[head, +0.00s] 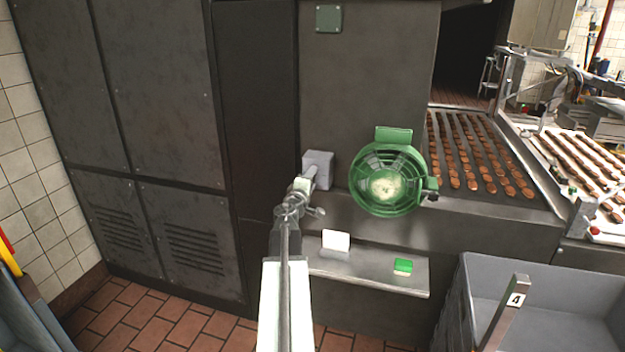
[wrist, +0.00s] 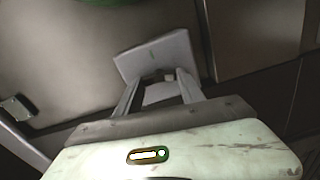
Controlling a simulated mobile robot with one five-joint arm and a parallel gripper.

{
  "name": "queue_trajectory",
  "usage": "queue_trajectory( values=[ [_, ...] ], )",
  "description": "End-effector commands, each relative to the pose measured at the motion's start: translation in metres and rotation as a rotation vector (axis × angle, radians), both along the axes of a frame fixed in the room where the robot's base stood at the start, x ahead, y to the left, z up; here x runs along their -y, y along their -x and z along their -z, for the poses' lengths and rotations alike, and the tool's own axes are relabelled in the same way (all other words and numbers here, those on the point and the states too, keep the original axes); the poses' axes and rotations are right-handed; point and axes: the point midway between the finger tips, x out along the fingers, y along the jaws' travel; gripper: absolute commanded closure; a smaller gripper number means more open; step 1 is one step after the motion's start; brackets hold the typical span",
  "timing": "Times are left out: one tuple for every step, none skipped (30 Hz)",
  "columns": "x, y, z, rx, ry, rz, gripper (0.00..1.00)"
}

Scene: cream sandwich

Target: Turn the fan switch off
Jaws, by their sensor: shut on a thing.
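The green fan (head: 388,182) is mounted on the front of the dark machine, right of my gripper in the head view. The fan switch (head: 319,160) is a grey box on the machine's panel, just left of the fan; in the wrist view its pale plate (wrist: 150,57) is straight ahead. My gripper (head: 308,180) is right at the switch's front. In the wrist view my gripper (wrist: 159,78) has its two fingers on either side of the switch's small knob, shut on it. The knob is mostly hidden, and its setting cannot be read.
A grey crate (head: 462,300) stands at the lower right. A conveyor (head: 437,121) with rows of brown biscuits runs behind the fan. Tall dark cabinets (head: 150,90) fill the left.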

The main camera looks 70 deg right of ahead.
Motion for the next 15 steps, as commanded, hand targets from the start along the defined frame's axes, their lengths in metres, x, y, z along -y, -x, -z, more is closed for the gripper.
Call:
queue_trajectory(
  values=[
    [-0.0016,-0.0016,0.0013,-0.018,-0.001,-0.003,0.95],
    [-0.0016,-0.0016,0.0013,-0.033,0.0,-0.003,0.95],
    [-0.0016,-0.0017,0.0014,-0.049,0.001,-0.004,0.95],
    [-0.0016,-0.0017,0.0015,-0.061,0.002,-0.004,0.95],
    [-0.0016,-0.0017,0.0015,-0.071,0.003,-0.004,0.95],
    [-0.0016,-0.0017,0.0016,-0.083,0.003,-0.004,0.95],
    [-0.0016,-0.0017,0.0016,-0.092,0.004,-0.004,0.95],
    [-0.0016,-0.0017,0.0017,-0.099,0.004,-0.004,0.95],
    [-0.0016,-0.0017,0.0017,-0.106,0.005,-0.004,0.95],
    [-0.0016,-0.0018,0.0017,-0.111,0.005,-0.004,0.95],
    [-0.0016,-0.0018,0.0017,-0.115,0.005,-0.004,0.95],
    [-0.0016,-0.0018,0.0018,-0.12,0.005,-0.004,0.95],
    [-0.0016,-0.0018,0.0018,-0.123,0.005,-0.004,0.95],
    [-0.0016,-0.0018,0.0018,-0.125,0.006,-0.004,0.95],
    [-0.0016,-0.0018,0.0018,-0.127,0.007,-0.004,0.95]
  ],
)
